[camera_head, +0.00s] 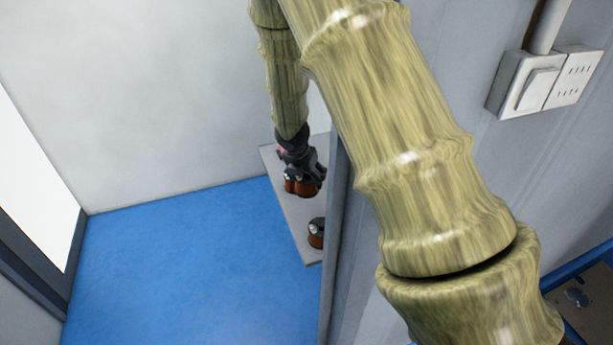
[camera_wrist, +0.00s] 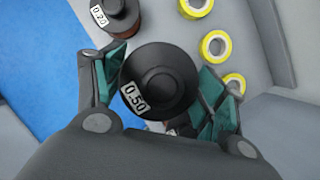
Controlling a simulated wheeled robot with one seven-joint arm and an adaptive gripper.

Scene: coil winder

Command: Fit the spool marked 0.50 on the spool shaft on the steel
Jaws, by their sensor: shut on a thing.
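The spool marked 0.50 (camera_wrist: 158,85) is black and round, with a white label on its flange. It sits between the green pads of my gripper (camera_wrist: 163,66), which is shut on it. In the head view my gripper (camera_head: 303,168) is low over a grey shelf, with copper-brown spools (camera_head: 300,188) at its fingers. I cannot tell there which one is held, or whether it touches the shelf. The spool shaft and the steel are not in view.
The grey shelf (camera_head: 293,212) also bears another spool (camera_head: 316,232) near its front end. In the wrist view a spool marked 0.20 (camera_wrist: 118,15) and several yellow rolls (camera_wrist: 215,46) stand close by. A grey panel borders the shelf. Blue floor (camera_head: 190,260) is clear.

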